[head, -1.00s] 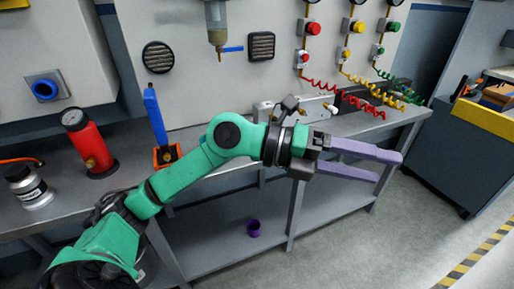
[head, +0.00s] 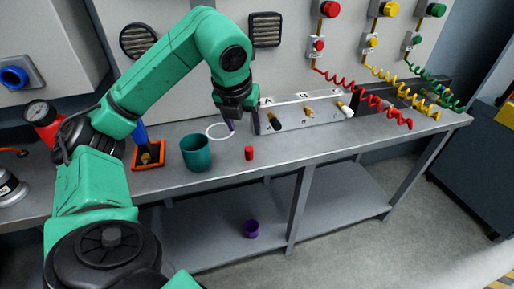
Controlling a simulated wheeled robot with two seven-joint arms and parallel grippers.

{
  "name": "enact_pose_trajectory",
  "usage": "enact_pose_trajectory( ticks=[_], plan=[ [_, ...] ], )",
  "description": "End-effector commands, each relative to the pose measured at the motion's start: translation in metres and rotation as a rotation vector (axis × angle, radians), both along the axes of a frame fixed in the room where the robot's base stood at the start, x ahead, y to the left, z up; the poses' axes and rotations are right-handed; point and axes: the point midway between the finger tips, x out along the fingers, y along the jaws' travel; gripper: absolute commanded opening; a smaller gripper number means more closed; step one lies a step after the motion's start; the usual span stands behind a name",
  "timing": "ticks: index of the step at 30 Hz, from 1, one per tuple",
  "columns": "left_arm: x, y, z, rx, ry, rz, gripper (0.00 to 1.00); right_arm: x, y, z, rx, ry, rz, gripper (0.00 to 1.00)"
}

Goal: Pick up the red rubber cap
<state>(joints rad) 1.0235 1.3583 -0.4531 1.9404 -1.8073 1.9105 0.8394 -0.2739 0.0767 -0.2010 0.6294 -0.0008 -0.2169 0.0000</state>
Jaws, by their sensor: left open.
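The red rubber cap (head: 249,153) is a small red cylinder standing upright on the grey workbench, right of a teal cup. My left gripper (head: 231,125) is above the bench, slightly left of and behind the cap in the picture. It points down and away, its purple fingers mostly hidden behind the wrist. It is open, and I see nothing held in it. The cap is clear of the gripper and fully visible. My right gripper is not in view.
The teal cup (head: 197,154) and a white ring (head: 219,132) lie close to the cap. A grey rack (head: 306,115) stands behind right. An orange holder (head: 149,154) is left. Coiled hoses (head: 362,95) hang right. A purple cup (head: 251,229) sits on the lower shelf. The bench front is clear.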

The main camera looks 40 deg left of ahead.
Motion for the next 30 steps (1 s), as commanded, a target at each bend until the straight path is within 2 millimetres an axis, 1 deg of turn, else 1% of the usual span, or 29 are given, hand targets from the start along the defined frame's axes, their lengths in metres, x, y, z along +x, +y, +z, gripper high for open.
enact_pose_trajectory(
  ticks=[1,3,6,8,10,13,15,18,24,25,26,27,29,30],
  plan=[
    [0.004,0.003,-0.018,0.001,0.006,0.002,0.66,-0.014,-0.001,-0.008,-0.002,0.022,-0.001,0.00],
    [0.011,0.006,-0.035,0.001,0.006,0.002,0.66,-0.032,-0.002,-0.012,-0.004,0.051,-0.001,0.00],
    [0.018,0.009,-0.052,-0.002,0.004,0.000,0.66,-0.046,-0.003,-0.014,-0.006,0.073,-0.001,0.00],
    [0.021,0.010,-0.059,-0.001,0.002,-0.001,0.66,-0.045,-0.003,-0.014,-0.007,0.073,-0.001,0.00],
    [0.023,0.011,-0.066,-0.001,0.003,-0.002,0.66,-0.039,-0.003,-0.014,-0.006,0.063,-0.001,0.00],
    [0.028,0.013,-0.083,-0.001,0.005,-0.002,0.66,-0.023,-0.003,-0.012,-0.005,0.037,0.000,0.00],
    [0.033,0.015,-0.096,-0.002,0.002,-0.001,0.66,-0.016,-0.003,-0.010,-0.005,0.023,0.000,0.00],
    [0.037,0.016,-0.108,-0.003,0.003,-0.003,0.66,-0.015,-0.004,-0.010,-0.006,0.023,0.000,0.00],
    [0.038,0.017,-0.110,-0.002,0.000,-0.004,0.66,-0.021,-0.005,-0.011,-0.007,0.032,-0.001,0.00],
    [0.038,0.017,-0.110,-0.002,0.000,-0.004,0.59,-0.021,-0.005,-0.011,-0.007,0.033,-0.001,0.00],
    [0.038,0.016,-0.110,-0.002,0.000,-0.004,0.47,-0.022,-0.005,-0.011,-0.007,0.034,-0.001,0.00],
    [0.038,0.016,-0.110,-0.002,0.000,-0.004,0.32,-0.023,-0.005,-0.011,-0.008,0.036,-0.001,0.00],
    [0.038,0.016,-0.110,-0.002,0.000,-0.004,0.09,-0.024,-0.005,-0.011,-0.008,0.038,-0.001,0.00],
    [0.038,0.016,-0.110,-0.002,0.000,-0.004,0.00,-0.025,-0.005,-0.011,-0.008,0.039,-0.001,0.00]
  ],
)
